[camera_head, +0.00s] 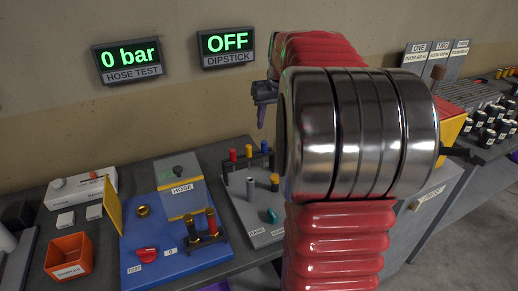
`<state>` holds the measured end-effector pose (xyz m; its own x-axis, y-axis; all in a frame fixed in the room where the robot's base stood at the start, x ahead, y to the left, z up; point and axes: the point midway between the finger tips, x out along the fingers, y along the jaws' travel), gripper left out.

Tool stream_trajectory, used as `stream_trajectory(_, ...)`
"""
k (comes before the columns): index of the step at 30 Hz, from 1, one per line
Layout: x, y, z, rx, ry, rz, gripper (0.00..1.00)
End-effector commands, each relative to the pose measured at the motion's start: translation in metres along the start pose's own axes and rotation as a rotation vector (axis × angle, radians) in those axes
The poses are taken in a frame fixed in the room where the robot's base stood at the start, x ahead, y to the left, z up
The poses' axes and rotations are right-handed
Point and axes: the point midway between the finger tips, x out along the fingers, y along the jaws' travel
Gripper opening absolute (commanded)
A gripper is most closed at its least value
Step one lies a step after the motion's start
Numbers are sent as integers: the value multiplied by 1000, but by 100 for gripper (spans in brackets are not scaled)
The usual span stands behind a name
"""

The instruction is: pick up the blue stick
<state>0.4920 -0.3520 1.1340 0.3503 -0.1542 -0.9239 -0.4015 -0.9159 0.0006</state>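A small rack of sticks (245,168) stands on the bench at the middle of the view. It holds a red stick (233,155), a yellow stick (249,152) and a blue stick (264,147) at its right end, all upright. My gripper (262,112) is the dark grey part hanging above the blue stick in the picture, apart from it. My arm hides much of the gripper. I cannot tell whether its fingers are open or shut.
In front of the rack is a grey dipstick panel (242,212) with pegs. To the left stand a blue hose-test board (165,262) and an orange bin (68,256). Wall displays read "0 bar" (129,60) and "OFF" (227,45). My arm blocks the right middle.

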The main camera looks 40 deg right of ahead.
Motion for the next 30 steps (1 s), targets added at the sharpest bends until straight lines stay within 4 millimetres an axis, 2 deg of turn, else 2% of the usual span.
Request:
stream_trajectory(10, 7, -1, 1, 0, -2, -1, 39)
stream_trajectory(24, 74, -1, 1, 0, -4, -2, 39)
stream_trajectory(30, 86, -1, 1, 0, -1, -1, 39)
